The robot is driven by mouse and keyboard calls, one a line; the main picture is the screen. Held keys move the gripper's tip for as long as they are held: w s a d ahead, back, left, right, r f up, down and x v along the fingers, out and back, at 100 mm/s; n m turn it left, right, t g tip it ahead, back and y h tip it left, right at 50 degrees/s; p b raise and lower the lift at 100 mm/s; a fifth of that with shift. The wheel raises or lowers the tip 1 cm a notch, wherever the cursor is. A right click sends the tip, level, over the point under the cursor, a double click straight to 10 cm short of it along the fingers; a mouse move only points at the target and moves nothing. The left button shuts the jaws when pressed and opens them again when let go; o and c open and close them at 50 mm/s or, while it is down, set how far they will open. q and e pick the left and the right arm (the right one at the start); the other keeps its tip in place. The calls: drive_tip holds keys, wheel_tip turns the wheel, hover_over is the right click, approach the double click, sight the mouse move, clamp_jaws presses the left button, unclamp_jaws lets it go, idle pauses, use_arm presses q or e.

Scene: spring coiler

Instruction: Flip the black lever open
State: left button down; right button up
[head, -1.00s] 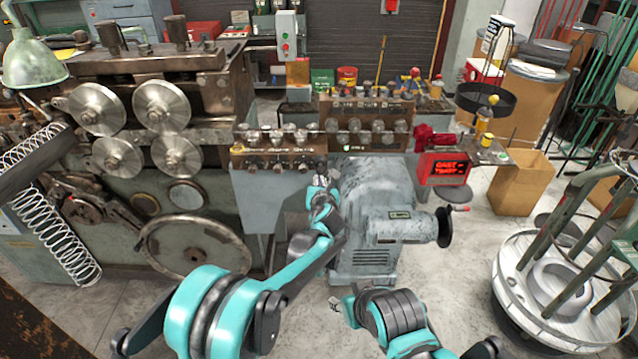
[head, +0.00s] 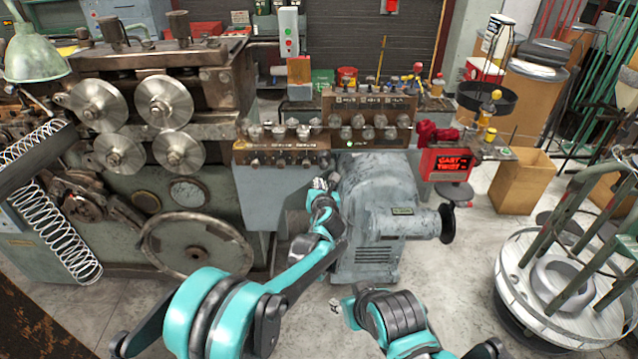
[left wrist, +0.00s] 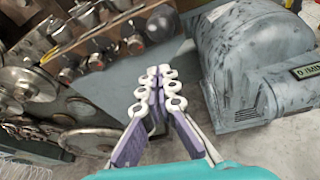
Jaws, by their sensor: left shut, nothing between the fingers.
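The brown control panel (head: 240,157) with rows of knobs and small dark switches is on the front of the grey cabinet in the head view. I cannot tell which small part is the black lever. My left gripper (head: 320,184) is just below the panel's lower edge, in front of the grey cabinet, apart from the knobs. In the left wrist view its fingers (left wrist: 159,72) are together and empty, with the panel (left wrist: 75,45) at upper left. My right gripper (head: 334,306) is low over the floor; its fingers are too small to read.
A grey motor housing (head: 377,195) with a handwheel (head: 446,223) stands right of my left gripper. The coiler machine with rollers (head: 163,101) and a large wheel (head: 196,246) is left.

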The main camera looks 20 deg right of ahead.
use_arm(q)
drive_tip(key=s+a+r+p, duration=0.1)
drive_tip(key=s+r+p, duration=0.2)
drive_tip(key=s+r, duration=0.3)
drive_tip(key=shift+s+r+p, duration=0.25)
drive_tip(key=shift+r+p, duration=0.05)
drive_tip(key=shift+r, duration=0.3)
drive_tip(key=shift+a, duration=0.1)
drive_tip(key=s+a+r+n+g+y, duration=0.1)
drive_tip(key=s+a+n, duration=0.2)
drive_tip(key=a+n, duration=0.4)
drive_tip(key=s+a+r+n+g+y, duration=0.1)
drive_tip(key=s+a+n, duration=0.3)
drive_tip(key=a, duration=0.6)
drive_tip(key=s+a+r+n+g+y, duration=0.1)
drive_tip(key=s+a+r+n, duration=0.1)
drive_tip(key=a+n, duration=0.5)
drive_tip(key=s+a+f+n+g, duration=0.2)
drive_tip(key=s+a+f+n, duration=0.2)
drive_tip(key=s+a+n, duration=0.3)
drive_tip(key=s+a+f+n+g, duration=0.2)
drive_tip(key=s+a+f+n, duration=0.2)
drive_tip(key=s+a+n, duration=0.4)
drive_tip(key=s+n, duration=0.7)
drive_tip(key=s, duration=0.2)
drive_tip(key=shift+f, duration=0.4)
